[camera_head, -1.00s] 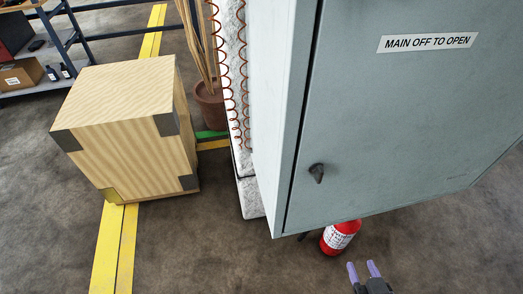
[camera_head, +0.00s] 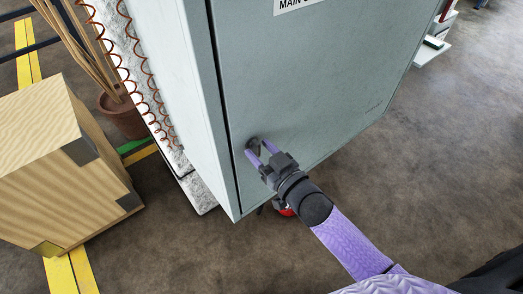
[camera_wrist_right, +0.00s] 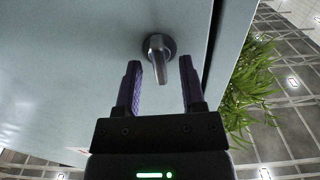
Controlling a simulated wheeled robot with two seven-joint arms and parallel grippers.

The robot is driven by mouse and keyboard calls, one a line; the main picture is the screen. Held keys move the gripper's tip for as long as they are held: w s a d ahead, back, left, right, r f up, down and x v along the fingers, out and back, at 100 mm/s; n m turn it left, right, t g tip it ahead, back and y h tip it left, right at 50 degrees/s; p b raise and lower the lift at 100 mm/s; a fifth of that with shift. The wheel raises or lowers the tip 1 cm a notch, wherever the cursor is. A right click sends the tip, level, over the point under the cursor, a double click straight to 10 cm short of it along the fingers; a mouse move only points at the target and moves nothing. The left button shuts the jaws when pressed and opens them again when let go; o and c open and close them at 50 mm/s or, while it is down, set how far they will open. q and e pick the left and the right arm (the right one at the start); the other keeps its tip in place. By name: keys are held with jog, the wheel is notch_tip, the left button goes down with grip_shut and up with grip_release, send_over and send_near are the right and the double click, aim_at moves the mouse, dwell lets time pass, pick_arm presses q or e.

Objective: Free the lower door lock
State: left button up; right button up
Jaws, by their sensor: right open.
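The lower door lock (camera_head: 253,144) is a small dark knob low on the grey-green cabinet door (camera_head: 290,90), near the door's left edge. In the right wrist view the lock (camera_wrist_right: 158,58) shows as a round metal boss with a short lever pointing down. My right gripper (camera_head: 262,152) has its two purple fingers at the lock. In the right wrist view the open fingers (camera_wrist_right: 161,82) stand on either side of the lever, with gaps visible on both sides. My left gripper is not in view.
A wooden crate (camera_head: 50,170) stands on the floor at left. A potted plant (camera_head: 122,115) and coiled orange cables (camera_head: 130,70) are beside the cabinet. The floor at right is clear.

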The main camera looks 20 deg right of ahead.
jog(key=shift+c, duration=1.5)
grip_shut()
